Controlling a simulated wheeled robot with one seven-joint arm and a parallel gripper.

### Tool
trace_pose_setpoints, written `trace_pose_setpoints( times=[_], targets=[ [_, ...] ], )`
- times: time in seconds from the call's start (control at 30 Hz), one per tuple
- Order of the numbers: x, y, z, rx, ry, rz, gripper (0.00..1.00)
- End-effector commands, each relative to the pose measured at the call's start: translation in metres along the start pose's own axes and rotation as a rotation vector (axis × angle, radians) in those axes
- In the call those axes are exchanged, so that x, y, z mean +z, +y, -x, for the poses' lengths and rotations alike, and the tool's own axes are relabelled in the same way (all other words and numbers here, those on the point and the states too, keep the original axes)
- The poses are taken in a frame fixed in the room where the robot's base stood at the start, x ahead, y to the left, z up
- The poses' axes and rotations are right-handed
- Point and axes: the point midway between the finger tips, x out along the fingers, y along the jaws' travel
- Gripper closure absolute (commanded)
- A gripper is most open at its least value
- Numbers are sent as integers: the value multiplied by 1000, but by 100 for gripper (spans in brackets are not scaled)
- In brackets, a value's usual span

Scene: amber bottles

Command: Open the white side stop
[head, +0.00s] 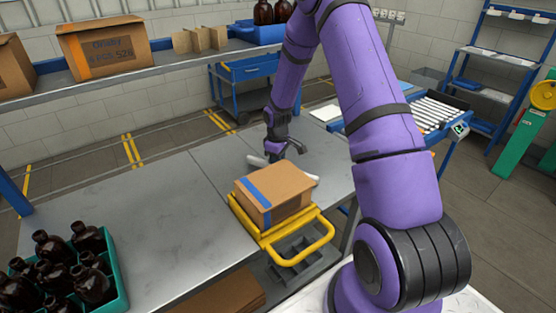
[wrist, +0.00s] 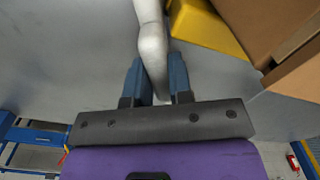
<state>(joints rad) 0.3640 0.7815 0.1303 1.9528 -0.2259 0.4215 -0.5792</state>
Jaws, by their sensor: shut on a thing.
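The white side stop (wrist: 151,42) is a rounded white bar that runs up the wrist view from between my fingers. A white part (head: 256,160) shows left of my gripper (head: 284,154) in the head view, just behind the cardboard box (head: 276,189). My gripper, also in the wrist view (wrist: 158,78), is shut on the bar's near end, with a blue finger on each side. The box has a blue tape strip and sits on a yellow frame (head: 266,236) with a loop handle. Most of the stop is hidden in the head view.
A teal crate (head: 122,283) of amber bottles stands at the front left of the grey table (head: 150,215). A shelf (head: 110,86) with cartons runs behind it. The table between crate and frame is clear. A roller conveyor (head: 432,112) stands at the back right.

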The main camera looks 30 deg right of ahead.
Motion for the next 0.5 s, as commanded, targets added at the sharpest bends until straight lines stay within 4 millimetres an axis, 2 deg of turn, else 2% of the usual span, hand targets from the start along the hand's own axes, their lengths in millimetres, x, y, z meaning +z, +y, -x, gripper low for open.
trace_pose_setpoints(
  times=[0.2,0.5],
  targets=[
    [0,-1,1,1,2,110,100],
    [0,-2,1,1,1,177,100]
  ],
)
